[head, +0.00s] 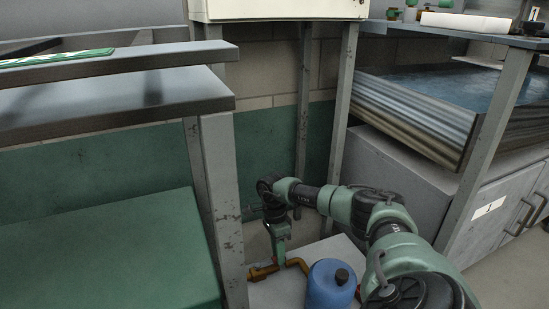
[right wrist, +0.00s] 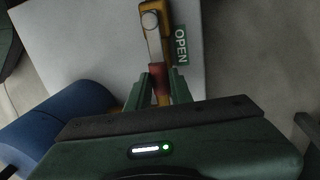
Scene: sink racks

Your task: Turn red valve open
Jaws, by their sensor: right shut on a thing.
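The red valve shows in the right wrist view as a metal lever with a red grip (right wrist: 158,78). The lever turns on a round pivot (right wrist: 150,20) on a yellow-orange pipe and lies nearly along that pipe. A green "OPEN" label (right wrist: 182,46) is just right of the lever. My right gripper (right wrist: 160,82) is shut on the red grip, one finger on each side. In the head view, my right gripper (head: 279,258) points down at the orange pipe (head: 263,272), and the lever is hidden there. My left gripper is not in view.
A blue canister (head: 331,287) stands close to the right of the pipe; it also shows in the right wrist view (right wrist: 60,125). The pipe is over a pale grey plate (head: 283,292). A scuffed metal table leg (head: 222,200) rises on the left, and a grey cabinet (head: 395,180) stands right.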

